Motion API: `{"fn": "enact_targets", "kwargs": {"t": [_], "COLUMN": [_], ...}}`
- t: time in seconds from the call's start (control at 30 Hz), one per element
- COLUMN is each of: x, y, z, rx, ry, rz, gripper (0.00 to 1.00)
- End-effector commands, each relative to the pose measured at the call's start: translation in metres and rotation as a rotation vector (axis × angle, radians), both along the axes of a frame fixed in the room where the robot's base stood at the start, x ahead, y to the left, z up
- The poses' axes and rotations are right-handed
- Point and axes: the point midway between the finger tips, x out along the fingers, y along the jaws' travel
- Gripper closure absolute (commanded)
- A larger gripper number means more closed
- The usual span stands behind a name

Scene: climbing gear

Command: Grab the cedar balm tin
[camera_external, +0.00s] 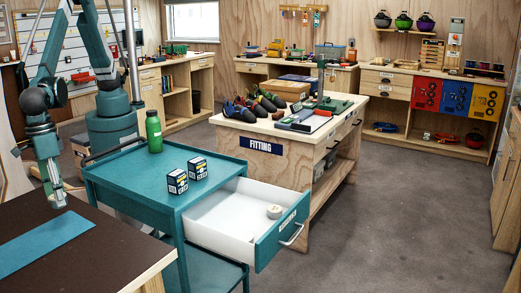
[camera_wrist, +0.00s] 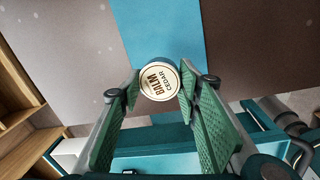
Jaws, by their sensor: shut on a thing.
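The cedar balm tin (camera_wrist: 159,82) shows in the wrist view, a small round tin with a cream label reading "BALM CEDAR". My gripper (camera_wrist: 157,93) is shut on it, with a green-padded finger at either side of the tin. In the external view my gripper (camera_external: 57,198) points down at the brown table at the lower left, beside the teal mat (camera_external: 42,243). The tin is too small to make out there, and I cannot tell whether it touches the table.
A teal cart (camera_external: 135,177) stands right of the brown table (camera_external: 92,262). It carries a green bottle (camera_external: 153,131) and two small dark boxes (camera_external: 187,175). Its white drawer (camera_external: 225,215) is open, with a pale round tin (camera_external: 274,211) inside. The fitting bench (camera_external: 300,165) stands behind.

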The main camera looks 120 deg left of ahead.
Motion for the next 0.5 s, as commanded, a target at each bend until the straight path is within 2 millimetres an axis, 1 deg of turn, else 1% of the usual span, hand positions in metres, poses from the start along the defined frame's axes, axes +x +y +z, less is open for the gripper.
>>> {"fn": "enact_targets", "kwargs": {"t": [0.03, 0.17, 0.5], "x": [0.0001, -0.0002, -0.0001], "y": [0.0, 0.0002, 0.0001], "z": [0.0058, 0.0134, 0.0154], "rx": [0.0, 0.0, 0.0], "ry": [0.0, 0.0, 0.0], "rz": [0.0, 0.0, 0.0], "gripper": [0.79, 0.79, 0.79]}}
